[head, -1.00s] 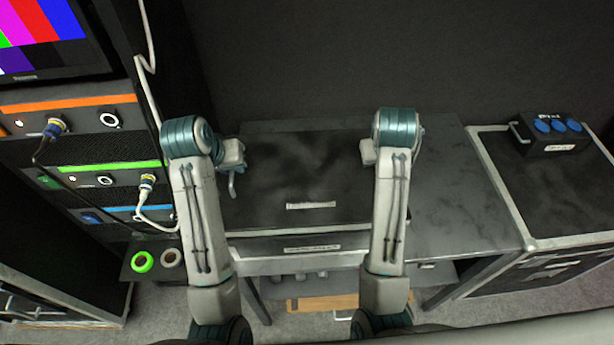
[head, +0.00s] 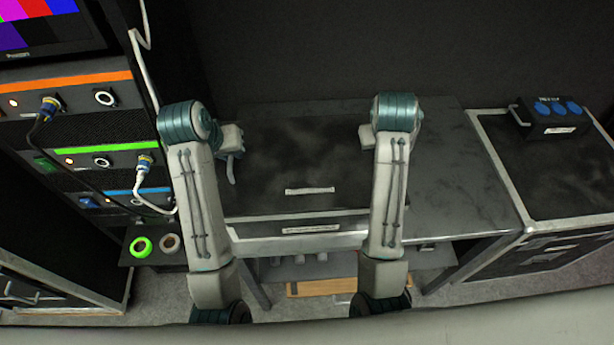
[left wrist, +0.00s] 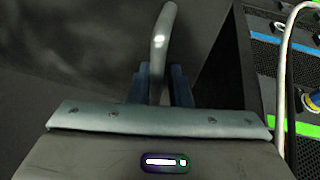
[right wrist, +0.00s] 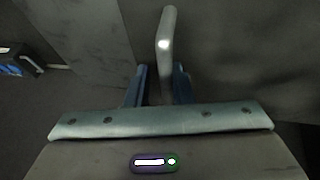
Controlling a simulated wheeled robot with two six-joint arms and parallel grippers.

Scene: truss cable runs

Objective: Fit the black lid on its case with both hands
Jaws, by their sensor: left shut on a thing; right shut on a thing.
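The black lid (head: 285,155), flat with a pale label strip, lies level over its case (head: 345,226), whose front carries another label. I cannot tell whether the lid's rim is fully seated. My left gripper (head: 232,152) is at the lid's left side, shut on a grey bar handle (left wrist: 160,45), seen between its blue fingers in the left wrist view. My right gripper (head: 366,137) is at the lid's right side, partly hidden by my arm. In the right wrist view it is shut on a similar handle (right wrist: 167,40).
The dark table (head: 455,190) is bare to the right. Beyond it stands a flight case (head: 560,190) bearing a box with blue sockets (head: 551,115). At left is a rack (head: 100,130) with cables, and green (head: 141,246) and pale tape rolls by its base.

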